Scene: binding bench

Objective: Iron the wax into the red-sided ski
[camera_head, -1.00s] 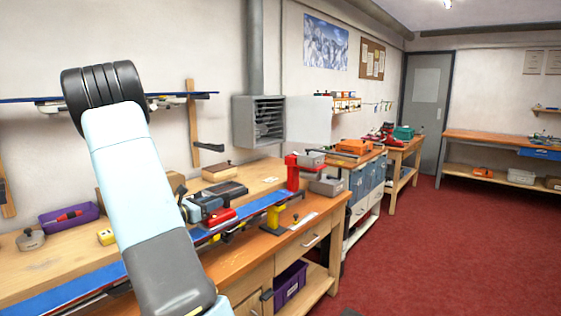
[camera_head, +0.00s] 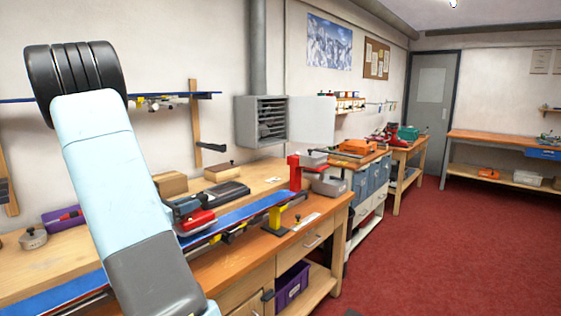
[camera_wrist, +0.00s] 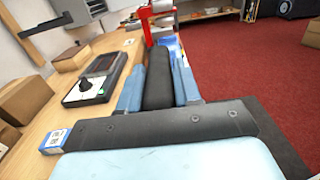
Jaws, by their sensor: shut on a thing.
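My gripper (camera_wrist: 158,92) is shut on the black handle of the iron (camera_wrist: 158,75), which lies between its two blue-grey fingers in the wrist view. In the head view the iron's red body (camera_head: 198,222) is over the blue upward face of the ski (camera_head: 245,209). It appears to be on the ski, but I cannot tell whether its sole touches. The ski runs lengthwise along the front of the bench, and my arm hides part of it. No red side is clearly visible. A strip of the ski also shows beyond the fingers in the wrist view (camera_wrist: 174,48).
A red vise (camera_head: 294,173) and a yellow support (camera_head: 275,217) stand along the ski. A black device (camera_head: 226,191) lies behind it, beside wooden blocks (camera_head: 219,171). A purple tray (camera_head: 58,219) is at the left. The red floor (camera_head: 420,255) at right is clear.

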